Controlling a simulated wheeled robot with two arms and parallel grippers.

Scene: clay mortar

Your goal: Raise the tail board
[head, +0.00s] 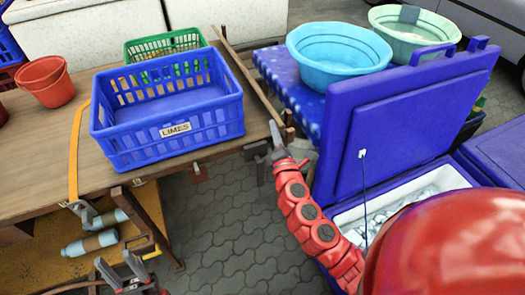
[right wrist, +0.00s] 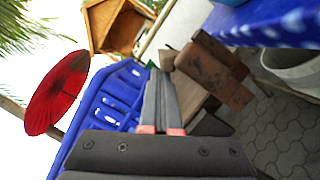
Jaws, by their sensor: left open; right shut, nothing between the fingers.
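A narrow wooden board (head: 250,80), which looks like the tail board, runs along the right end of the wooden cart bed (head: 150,172), seen nearly edge-on. I cannot tell its exact tilt. My right gripper (head: 274,136) is shut and empty at the near end of this board, close to the bed's corner. In the right wrist view its closed fingers (right wrist: 157,78) point past a brown wooden end piece (right wrist: 212,70); contact is unclear. My left gripper (head: 122,270) is open and empty, low at the bottom left, below the bed's front edge.
A blue crate labelled LIMES (head: 165,110), a green basket (head: 165,45) and red pots (head: 46,82) stand on the bed. An orange strap (head: 78,150) hangs over its edge. An open blue cool box (head: 400,120) and a blue-clothed table with a basin (head: 338,55) are at right. Paving between is clear.

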